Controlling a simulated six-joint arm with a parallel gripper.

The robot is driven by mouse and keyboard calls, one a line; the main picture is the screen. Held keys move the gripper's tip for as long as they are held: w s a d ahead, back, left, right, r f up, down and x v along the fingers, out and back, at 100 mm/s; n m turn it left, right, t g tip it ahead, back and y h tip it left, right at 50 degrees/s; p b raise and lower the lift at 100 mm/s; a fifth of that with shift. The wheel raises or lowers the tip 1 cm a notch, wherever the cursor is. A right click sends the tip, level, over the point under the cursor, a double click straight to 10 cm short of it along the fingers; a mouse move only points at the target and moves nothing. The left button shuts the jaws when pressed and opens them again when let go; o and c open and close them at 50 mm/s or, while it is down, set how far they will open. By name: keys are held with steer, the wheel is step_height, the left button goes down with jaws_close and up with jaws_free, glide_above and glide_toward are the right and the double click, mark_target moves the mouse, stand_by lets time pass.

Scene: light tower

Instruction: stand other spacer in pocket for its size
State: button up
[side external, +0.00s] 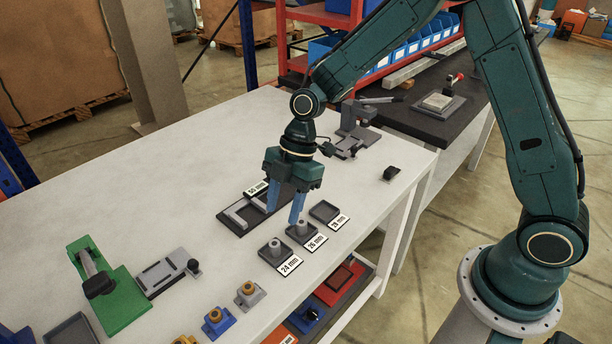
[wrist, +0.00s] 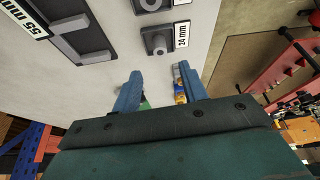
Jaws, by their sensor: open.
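A row of three dark square pockets lies near the table's right edge. A grey spacer (side external: 274,244) stands upright in the 24 mm pocket (side external: 272,258); it also shows in the wrist view (wrist: 159,42). Another grey spacer (side external: 302,225) stands in the 26 mm pocket (side external: 291,235), partly seen at the top of the wrist view (wrist: 150,4). The 28 mm pocket (side external: 324,212) looks empty. My gripper (side external: 283,216) is open, with nothing between its blue fingers; it is above the table close to the 26 mm spacer. I cannot tell its exact height.
A dark 55 mm tray (side external: 228,221) with grey bars lies left of my gripper. A grey clamp-like fixture (side external: 352,130) stands behind. A green fixture (side external: 119,297), a grey plate (side external: 164,272) and blocks with brass-coloured parts (side external: 217,322) are at the front left. The table's middle-left is clear.

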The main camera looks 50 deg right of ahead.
steer(key=v, duration=0.4)
steer(key=shift+r, duration=0.15)
steer(key=shift+r, duration=0.1)
stand_by(0.4)
steer(key=s+d+r+m+t+h, duration=0.25)
steer(key=s+d+r+m, duration=0.35)
steer(key=s+r+m, duration=0.45)
steer(key=s+d+r+m+t+h, duration=0.1)
steer(key=s+d+r+m, duration=0.1)
steer(key=s, duration=0.4)
steer(key=s+d+r+m+t+h, duration=0.1)
steer(key=s+d+r+m+t, duration=0.1)
steer(key=s+m, duration=0.4)
steer(key=shift+s+d+r, duration=0.3)
steer(key=shift+d+r, duration=0.35)
steer(key=shift+d, duration=0.45)
steer(key=shift+m+t, duration=0.25)
